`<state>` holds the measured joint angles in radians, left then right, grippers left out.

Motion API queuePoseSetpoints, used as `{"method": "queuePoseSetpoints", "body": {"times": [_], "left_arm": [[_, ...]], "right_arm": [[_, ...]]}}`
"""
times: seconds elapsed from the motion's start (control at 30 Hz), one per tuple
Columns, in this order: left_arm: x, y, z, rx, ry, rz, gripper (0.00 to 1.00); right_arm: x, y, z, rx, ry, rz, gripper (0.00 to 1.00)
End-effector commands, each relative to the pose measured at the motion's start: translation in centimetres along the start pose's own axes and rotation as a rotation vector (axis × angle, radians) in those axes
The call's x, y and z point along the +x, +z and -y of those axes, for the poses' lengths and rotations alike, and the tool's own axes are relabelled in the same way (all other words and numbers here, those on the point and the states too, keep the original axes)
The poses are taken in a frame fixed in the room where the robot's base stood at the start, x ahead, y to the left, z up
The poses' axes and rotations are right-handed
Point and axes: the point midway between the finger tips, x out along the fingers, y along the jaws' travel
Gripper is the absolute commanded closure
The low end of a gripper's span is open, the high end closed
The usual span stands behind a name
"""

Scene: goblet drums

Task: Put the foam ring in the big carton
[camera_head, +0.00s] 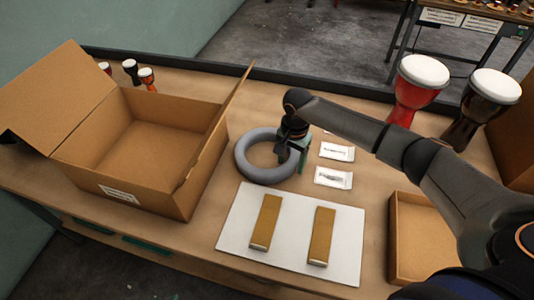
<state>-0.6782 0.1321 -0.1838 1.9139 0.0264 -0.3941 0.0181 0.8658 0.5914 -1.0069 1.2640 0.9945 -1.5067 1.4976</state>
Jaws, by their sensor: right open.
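The grey foam ring (246,166) lies flat on the table, just right of the big carton. The big carton (165,190) is a large open cardboard box with its flaps spread, a white label on its front, and an empty floor where I can see in. My right gripper (291,160) points down at the right side of the ring, its jaws open around or just above the ring wall. It hides part of the ring there, so I cannot tell whether it touches. My left gripper is not in view.
A white board (286,262) with two tan strips lies in front of the ring. Small white packets (333,177) lie right of it. A smaller open box (402,235) is at right. Red (416,90) and dark (480,105) drums stand back right; small drums stand behind the carton.

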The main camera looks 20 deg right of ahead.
Motion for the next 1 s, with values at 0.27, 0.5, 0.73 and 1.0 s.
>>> {"method": "queuePoseSetpoints", "body": {"times": [0.27,0.5,0.73,1.0], "left_arm": [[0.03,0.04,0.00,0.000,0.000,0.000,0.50],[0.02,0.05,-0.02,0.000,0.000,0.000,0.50],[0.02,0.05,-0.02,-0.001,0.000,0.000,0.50],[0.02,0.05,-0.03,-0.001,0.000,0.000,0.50]], "right_arm": [[0.48,0.01,0.04,-0.001,-0.001,0.000,0.33],[0.45,0.01,0.03,0.000,-0.001,0.000,0.58],[0.44,0.00,0.03,0.000,-0.001,-0.001,0.84],[0.43,-0.02,0.03,0.000,-0.001,-0.001,1.00]]}}
